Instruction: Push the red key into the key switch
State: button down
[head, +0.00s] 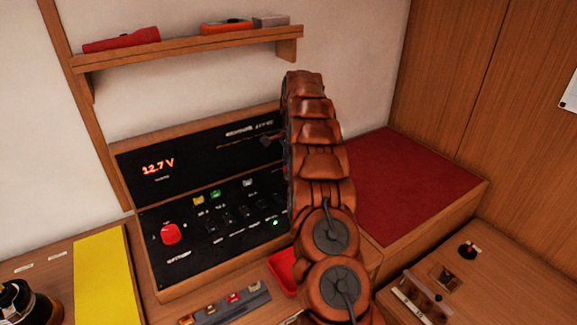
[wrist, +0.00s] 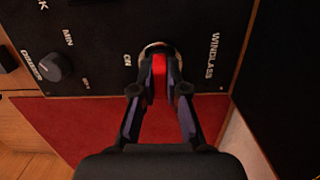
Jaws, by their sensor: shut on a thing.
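In the wrist view the red key (wrist: 159,72) stands between the two dark fingers of my gripper (wrist: 160,90), which is shut on it. The key's far end is at the round metal-rimmed key switch (wrist: 158,47) on the black panel, between the labels ON and WINDLASS. The fingertips are close to the switch's rim and cover part of it. How deep the key sits in the switch cannot be seen. In the head view my brown segmented arm hides the key and the key switch.
A black knob (wrist: 54,67) is left of the switch. The black control panel (head: 190,250) carries a red knob (head: 170,233) and coloured switches. A shelf (head: 190,50) hangs above. A red cushion (head: 400,190) lies right, a red tray (head: 281,272) in front, a yellow sheet (head: 105,280) left.

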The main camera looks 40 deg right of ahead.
jog(key=shift+f, duration=0.15)
jog(key=c, duration=1.1)
grip_release()
